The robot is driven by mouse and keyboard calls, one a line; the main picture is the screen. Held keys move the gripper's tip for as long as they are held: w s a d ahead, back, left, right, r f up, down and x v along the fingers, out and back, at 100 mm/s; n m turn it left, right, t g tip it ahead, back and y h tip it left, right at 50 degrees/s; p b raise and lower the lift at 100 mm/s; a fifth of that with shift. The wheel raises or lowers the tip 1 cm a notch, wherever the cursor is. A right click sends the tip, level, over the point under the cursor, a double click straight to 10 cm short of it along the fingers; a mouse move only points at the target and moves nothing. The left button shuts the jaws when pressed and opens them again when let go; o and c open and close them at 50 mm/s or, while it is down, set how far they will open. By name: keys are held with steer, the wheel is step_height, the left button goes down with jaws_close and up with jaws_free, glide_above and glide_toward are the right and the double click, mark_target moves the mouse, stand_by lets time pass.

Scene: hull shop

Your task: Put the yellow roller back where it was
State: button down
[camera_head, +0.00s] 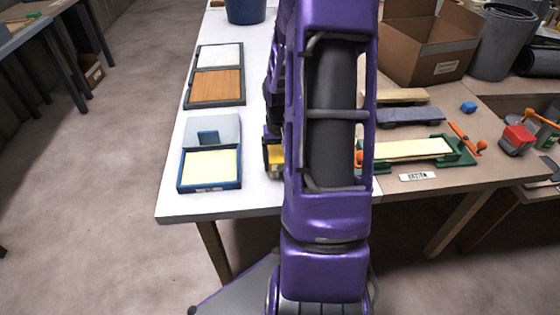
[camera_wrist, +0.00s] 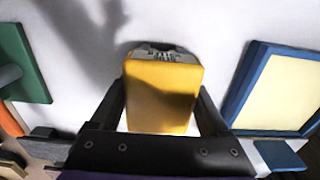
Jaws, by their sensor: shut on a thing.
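The yellow roller (camera_wrist: 160,95) shows in the wrist view as a yellow block with a grey end, between the two dark fingers of my gripper (camera_wrist: 160,105). My gripper is shut on it. In the head view a small part of the yellow roller (camera_head: 274,156) shows at the left side of my purple arm, over the white table (camera_head: 176,206). The arm hides most of my gripper there. I cannot tell whether the roller touches the table.
A blue-framed tray with a pale yellow face (camera_head: 210,167) lies left of my gripper. Behind it is a dark tray with white and wooden panels (camera_head: 216,86). On the right table are a green fixture (camera_head: 460,152), a cardboard box (camera_head: 425,45) and a label (camera_head: 417,176).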

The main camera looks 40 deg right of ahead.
jaws_free()
step_height(320, 180, up, 12)
steer(key=p, duration=0.2)
steer(key=shift+r+p, duration=0.1)
steer(key=shift+p, duration=0.2)
steer(key=shift+w, duration=0.1)
stand_by(0.3)
